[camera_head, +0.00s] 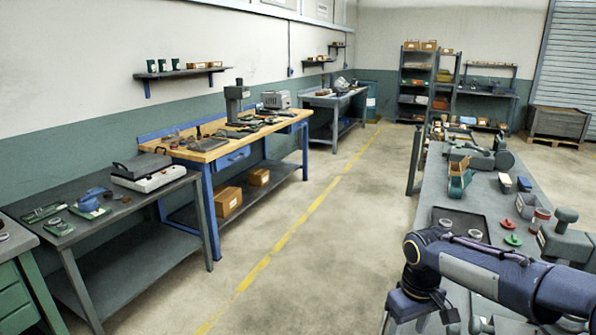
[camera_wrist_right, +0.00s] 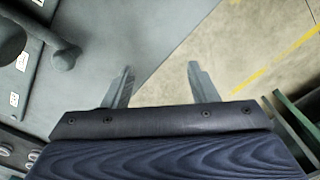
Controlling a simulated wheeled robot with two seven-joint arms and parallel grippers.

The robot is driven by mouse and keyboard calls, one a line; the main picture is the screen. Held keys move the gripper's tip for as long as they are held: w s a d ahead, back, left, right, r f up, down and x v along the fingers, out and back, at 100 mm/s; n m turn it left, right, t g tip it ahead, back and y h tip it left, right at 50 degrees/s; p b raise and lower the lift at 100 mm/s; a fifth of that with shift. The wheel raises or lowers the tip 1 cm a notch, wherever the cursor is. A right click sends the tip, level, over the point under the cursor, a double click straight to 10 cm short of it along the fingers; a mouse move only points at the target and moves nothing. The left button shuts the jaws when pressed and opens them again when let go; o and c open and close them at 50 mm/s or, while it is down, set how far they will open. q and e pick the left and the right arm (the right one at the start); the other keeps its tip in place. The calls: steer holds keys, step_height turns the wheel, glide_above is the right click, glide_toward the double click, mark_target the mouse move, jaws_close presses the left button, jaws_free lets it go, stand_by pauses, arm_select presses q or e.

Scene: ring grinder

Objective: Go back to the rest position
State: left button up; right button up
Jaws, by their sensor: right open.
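My right arm comes in from the right in the head view, over the near end of the right-hand grey bench (camera_head: 432,190). Its wrist end hangs at the bench's left edge, and its fingers are hard to make out there. In the right wrist view my right gripper (camera_wrist_right: 160,75) is open, with two separate grey fingers and nothing between them. My left gripper is in neither view.
A dark tray (camera_head: 460,222) with ring-like parts, red pieces (camera_head: 513,240) and a grey machine with a knob (camera_head: 566,215) crowd the right bench near my arm. The aisle floor with a yellow line (camera_head: 290,235) is clear. A wooden-topped blue bench (camera_head: 205,153) stands left.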

steer(key=s+r+m+t+y, duration=0.1)
steer(key=s+r, duration=0.2)
steer(key=s, duration=0.4)
steer(key=s+r+m+t+y, duration=0.1)
steer(key=s+r+t, duration=0.15)
steer(key=s, duration=0.45)
steer(key=s+a+f+m+t+y, duration=0.1)
steer(key=s+a+f+m+t, duration=0.1)
steer(key=s, duration=0.8)
steer(key=shift+s+a+f+m+y, duration=0.15)
steer(key=shift+a+f+m+y, duration=0.2)
steer(key=shift+m, duration=0.45)
